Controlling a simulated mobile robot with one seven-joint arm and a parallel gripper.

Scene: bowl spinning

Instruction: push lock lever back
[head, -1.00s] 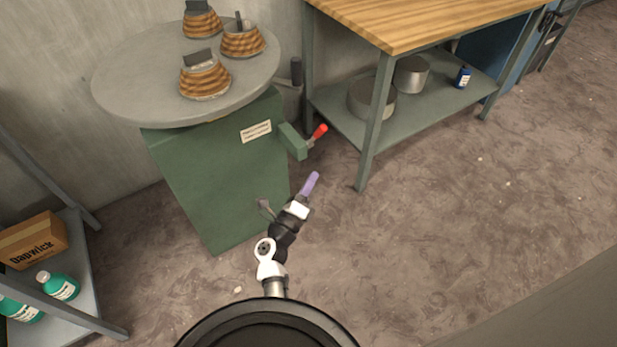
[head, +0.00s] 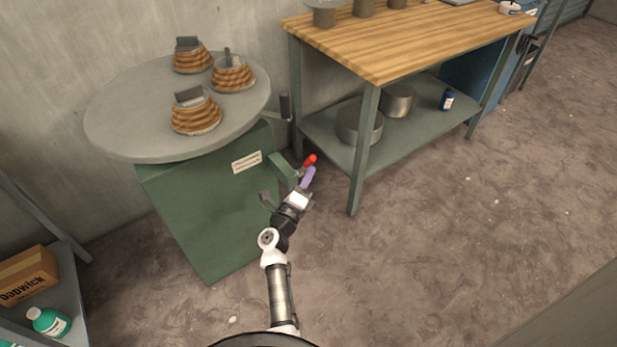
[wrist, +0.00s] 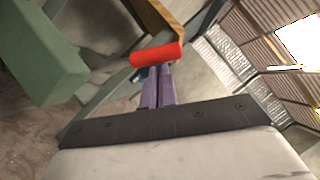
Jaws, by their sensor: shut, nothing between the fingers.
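The lock lever has a red handle (head: 310,160) and sticks out from a green bracket (head: 283,170) on the side of the green cabinet (head: 205,215). My gripper (head: 309,173) has purple fingers, which are shut and empty, right beside the red handle in the head view. In the wrist view the red handle (wrist: 157,54) lies across the tips of the purple fingers (wrist: 157,82), very near or touching; I cannot tell which. The green bracket also shows at the left of the wrist view (wrist: 42,58).
A round grey turntable (head: 120,115) with three striped bowls tops the cabinet. A wooden-topped workbench (head: 400,45) stands to the right, its leg (head: 362,150) near my gripper. A shelf with a cardboard box (head: 27,276) is at lower left. The floor at right is clear.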

